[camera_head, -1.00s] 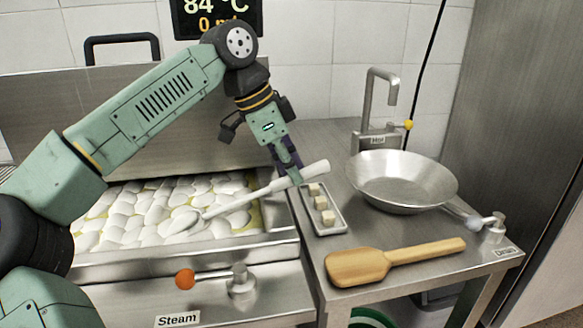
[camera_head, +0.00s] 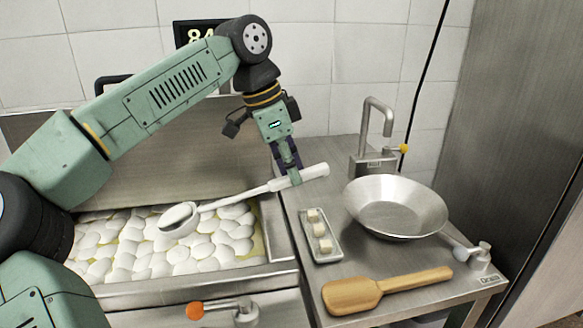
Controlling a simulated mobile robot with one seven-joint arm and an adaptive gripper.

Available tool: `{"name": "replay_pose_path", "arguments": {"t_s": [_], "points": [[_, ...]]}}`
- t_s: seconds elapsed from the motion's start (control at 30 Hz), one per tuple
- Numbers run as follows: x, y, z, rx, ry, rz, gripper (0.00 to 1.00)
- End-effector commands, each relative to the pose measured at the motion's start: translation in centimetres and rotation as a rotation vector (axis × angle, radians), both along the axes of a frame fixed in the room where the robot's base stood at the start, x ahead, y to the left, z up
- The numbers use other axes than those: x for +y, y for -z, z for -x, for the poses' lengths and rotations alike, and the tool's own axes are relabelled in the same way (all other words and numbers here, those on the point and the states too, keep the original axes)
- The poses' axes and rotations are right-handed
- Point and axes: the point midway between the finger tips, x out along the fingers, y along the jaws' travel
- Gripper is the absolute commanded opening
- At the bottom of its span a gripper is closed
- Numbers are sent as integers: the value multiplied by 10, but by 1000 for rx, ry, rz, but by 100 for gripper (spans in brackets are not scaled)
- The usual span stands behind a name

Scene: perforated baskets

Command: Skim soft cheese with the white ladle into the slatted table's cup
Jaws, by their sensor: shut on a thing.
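My gripper (camera_head: 290,173) is shut on the handle of the white ladle (camera_head: 245,198), near its right end. The ladle slants down to the left, and its bowl (camera_head: 180,219) is over the steam vat (camera_head: 262,272). A white lump fills the bowl; it looks like soft cheese (camera_head: 180,213). The bowl appears above the many white lumps (camera_head: 125,260) lying in yellowish liquid in the vat. I see no clear cup; a metal bowl-shaped pan (camera_head: 398,208) stands on the metal table (camera_head: 300,285) to the right. No slats show on this table.
A small tray (camera_head: 329,256) with white cubes lies on the table beside the vat. A wooden paddle (camera_head: 375,287) lies along the front. A tap (camera_head: 378,135) stands at the back, and a drain valve (camera_head: 478,256) is at the right corner. An orange-knobbed steam valve (camera_head: 205,310) sticks out in front.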

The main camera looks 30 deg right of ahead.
Motion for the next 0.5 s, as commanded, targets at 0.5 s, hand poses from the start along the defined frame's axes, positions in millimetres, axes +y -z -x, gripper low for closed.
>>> {"name": "replay_pose_path", "arguments": {"t_s": [0.5], "points": [[0,-45,0,-16,0,-49,0]]}}
